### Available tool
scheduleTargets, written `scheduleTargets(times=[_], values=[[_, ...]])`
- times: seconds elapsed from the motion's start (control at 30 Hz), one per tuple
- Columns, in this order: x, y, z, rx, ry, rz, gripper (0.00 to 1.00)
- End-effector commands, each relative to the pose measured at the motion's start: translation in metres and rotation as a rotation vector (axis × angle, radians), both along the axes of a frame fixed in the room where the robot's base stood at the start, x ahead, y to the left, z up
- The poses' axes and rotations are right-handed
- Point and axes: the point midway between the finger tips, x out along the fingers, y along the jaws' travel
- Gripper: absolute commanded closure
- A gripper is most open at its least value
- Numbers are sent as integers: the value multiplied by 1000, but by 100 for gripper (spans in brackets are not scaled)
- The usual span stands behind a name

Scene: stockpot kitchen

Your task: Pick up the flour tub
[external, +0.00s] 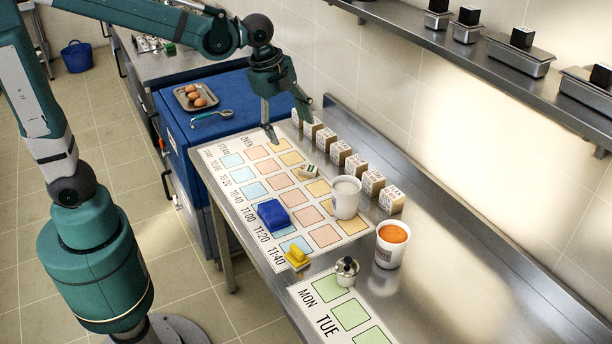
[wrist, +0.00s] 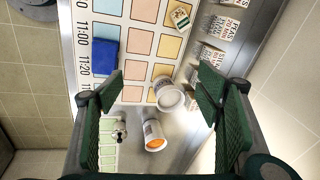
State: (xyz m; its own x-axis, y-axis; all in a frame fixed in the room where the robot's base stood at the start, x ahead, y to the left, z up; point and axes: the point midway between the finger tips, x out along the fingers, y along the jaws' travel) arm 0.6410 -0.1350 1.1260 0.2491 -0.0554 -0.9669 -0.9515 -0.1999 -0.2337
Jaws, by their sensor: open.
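A white tub with pale contents (external: 346,199), which looks like the flour tub, stands upright on the printed chart on the steel counter. It also shows in the wrist view (wrist: 171,98), between the jaws in the picture. My gripper (external: 287,125) is open and empty above the far end of the chart, apart from the tub. In the wrist view, my gripper's jaws (wrist: 160,88) are spread wide with nothing between their pads. The tub's label is too small to read.
A similar tub with orange contents (external: 390,246) stands nearer the camera. A row of small cartons (external: 357,166) runs along the wall side. A shelf (external: 440,42) overhangs the wall.

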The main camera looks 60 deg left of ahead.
Motion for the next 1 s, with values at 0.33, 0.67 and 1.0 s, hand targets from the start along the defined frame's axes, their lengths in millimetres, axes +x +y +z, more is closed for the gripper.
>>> scheduleTargets(times=[0.33, 0.67, 1.0], values=[[39, -40, -8, 67, 58, -273, 35], [70, -79, -26, 119, 115, -535, 35], [95, -121, -52, 158, 170, -804, 35]])
